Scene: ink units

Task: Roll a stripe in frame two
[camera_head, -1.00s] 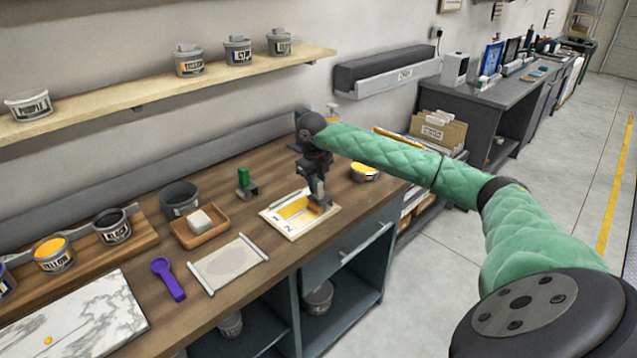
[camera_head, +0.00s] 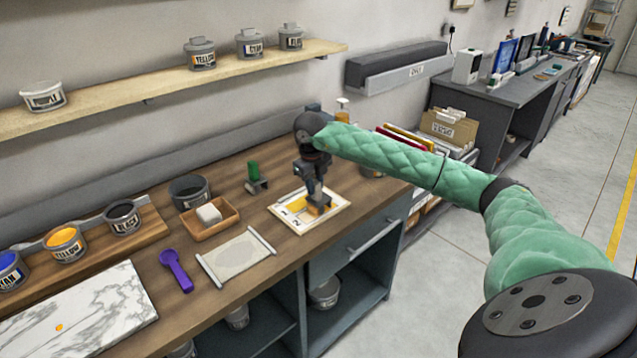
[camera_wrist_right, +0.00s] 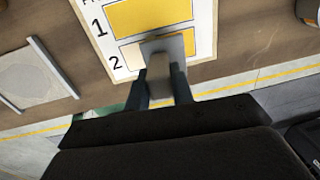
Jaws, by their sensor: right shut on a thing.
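The white print sheet (camera_head: 331,222) lies on the wooden bench with two numbered frames. Frame one (camera_wrist_right: 150,15) is filled with yellow. Frame two (camera_wrist_right: 131,57) is pale at its left, with yellow to the right of the roller. My right gripper (camera_wrist_right: 160,92) is shut on the handle of a grey roller (camera_wrist_right: 165,44), which sits over frame two; whether it touches the paper I cannot tell. In the head view my right gripper (camera_head: 315,200) stands over the sheet and hides part of it. My left gripper is not in view.
Left of the sheet are a grey-edged mat (camera_head: 240,256), a wooden tray (camera_head: 205,222) with a white block, a purple tool (camera_head: 176,272) and a marble slab (camera_head: 85,315). A green-handled tool (camera_head: 254,176) stands behind. Ink tins (camera_head: 65,243) line the left.

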